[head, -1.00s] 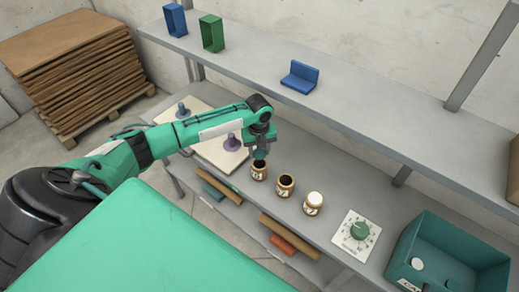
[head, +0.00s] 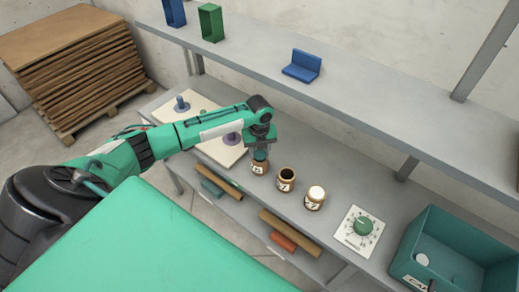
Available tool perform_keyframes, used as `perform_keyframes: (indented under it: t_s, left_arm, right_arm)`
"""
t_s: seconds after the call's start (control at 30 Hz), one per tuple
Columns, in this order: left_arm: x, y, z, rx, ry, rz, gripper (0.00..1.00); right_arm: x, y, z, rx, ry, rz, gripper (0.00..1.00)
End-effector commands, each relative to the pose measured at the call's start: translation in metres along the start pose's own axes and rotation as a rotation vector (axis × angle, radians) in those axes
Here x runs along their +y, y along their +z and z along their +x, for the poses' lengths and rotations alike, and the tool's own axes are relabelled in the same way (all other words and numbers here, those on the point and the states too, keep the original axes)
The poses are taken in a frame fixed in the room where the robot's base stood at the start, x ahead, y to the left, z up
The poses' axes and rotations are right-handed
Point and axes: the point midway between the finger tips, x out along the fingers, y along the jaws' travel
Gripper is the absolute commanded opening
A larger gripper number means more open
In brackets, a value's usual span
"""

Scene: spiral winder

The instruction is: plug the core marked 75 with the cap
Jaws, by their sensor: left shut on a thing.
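Three brown cores stand in a row on the grey bench: a left core (head: 259,169), a middle core (head: 286,180) and a right core (head: 315,199). Their labels are too small to read surely. The middle core's mouth is open and dark; the right one has a white top. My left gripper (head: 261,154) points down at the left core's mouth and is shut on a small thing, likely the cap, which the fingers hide. I cannot tell whether that thing is seated in the core. My right gripper is not in view.
A white dial plate (head: 358,233) with a green knob lies right of the cores. A teal bin (head: 400,262) with a white cap (head: 421,259) stands at the right. A shelf (head: 365,90) overhangs behind.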

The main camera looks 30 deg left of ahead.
Motion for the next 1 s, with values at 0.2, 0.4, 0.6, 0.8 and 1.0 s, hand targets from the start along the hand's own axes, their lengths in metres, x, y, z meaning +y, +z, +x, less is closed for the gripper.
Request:
perform_keyframes:
  t_s: [0.2,0.4,0.6,0.8,1.0]
  left_arm:
    - [0.000,0.000,0.000,0.000,0.000,0.000,0.22]
    - [0.000,0.000,0.000,0.000,0.000,0.000,0.68]
    - [0.000,0.000,0.000,0.000,0.000,0.000,0.68]
    - [0.000,0.001,-0.016,-0.003,-0.002,0.001,0.68]
    - [0.000,0.001,-0.050,-0.003,-0.003,0.002,0.68]
  right_arm:
    - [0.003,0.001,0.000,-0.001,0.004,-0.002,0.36]
    - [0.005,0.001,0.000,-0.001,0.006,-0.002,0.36]
    - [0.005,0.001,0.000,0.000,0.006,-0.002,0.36]
    - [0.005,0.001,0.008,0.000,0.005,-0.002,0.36]
    - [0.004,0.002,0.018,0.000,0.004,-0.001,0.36]
